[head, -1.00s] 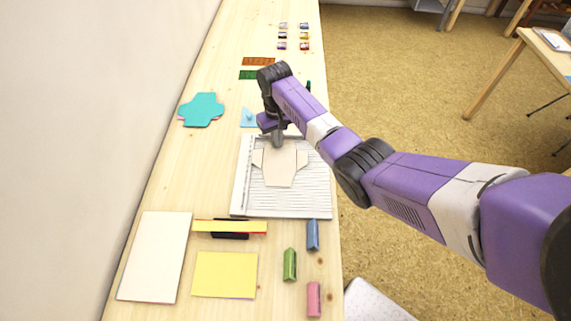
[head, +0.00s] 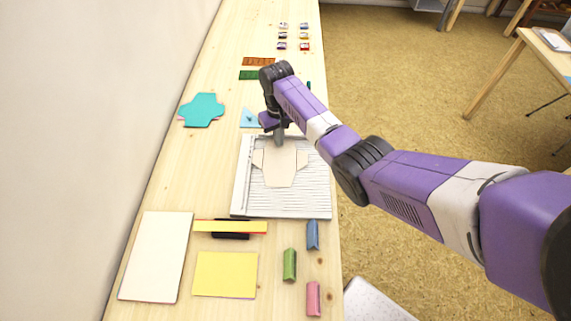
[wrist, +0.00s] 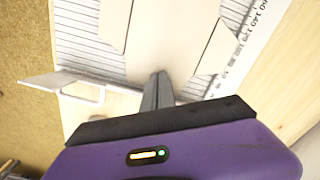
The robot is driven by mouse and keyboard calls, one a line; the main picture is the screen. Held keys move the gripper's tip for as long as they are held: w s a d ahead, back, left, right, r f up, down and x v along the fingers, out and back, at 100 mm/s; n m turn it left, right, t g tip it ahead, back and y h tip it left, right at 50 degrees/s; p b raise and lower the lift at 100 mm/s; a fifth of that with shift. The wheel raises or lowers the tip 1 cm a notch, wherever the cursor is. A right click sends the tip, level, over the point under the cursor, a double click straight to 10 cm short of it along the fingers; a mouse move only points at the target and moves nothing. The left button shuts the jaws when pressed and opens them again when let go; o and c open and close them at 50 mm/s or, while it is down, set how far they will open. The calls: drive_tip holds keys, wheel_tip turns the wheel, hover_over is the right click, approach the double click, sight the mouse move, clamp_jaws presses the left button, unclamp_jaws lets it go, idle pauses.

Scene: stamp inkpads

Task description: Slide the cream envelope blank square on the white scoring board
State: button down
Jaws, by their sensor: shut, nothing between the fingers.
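The cream envelope blank (head: 280,168) lies on the white scoring board (head: 318,200), inside the board's outline. In the head view it looks close to square with the board's scored lines. The blank also shows in the wrist view (wrist: 185,40), with the board (wrist: 80,45) around it and a ruler strip (wrist: 250,45) along one side. My gripper (head: 279,143) is shut and empty at the blank's far edge. In the wrist view the closed fingertips (wrist: 160,78) are at the blank's edge; whether they touch it I cannot tell.
A teal envelope stack (head: 201,109) and a light blue triangle (head: 249,118) lie beyond the board. The wall bounds the left.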

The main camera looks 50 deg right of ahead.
wheel_tip(320, 180, up, 7)
drive_tip(key=p, duration=0.6)
drive_tip(key=shift+f, duration=0.1)
idle(0.5)
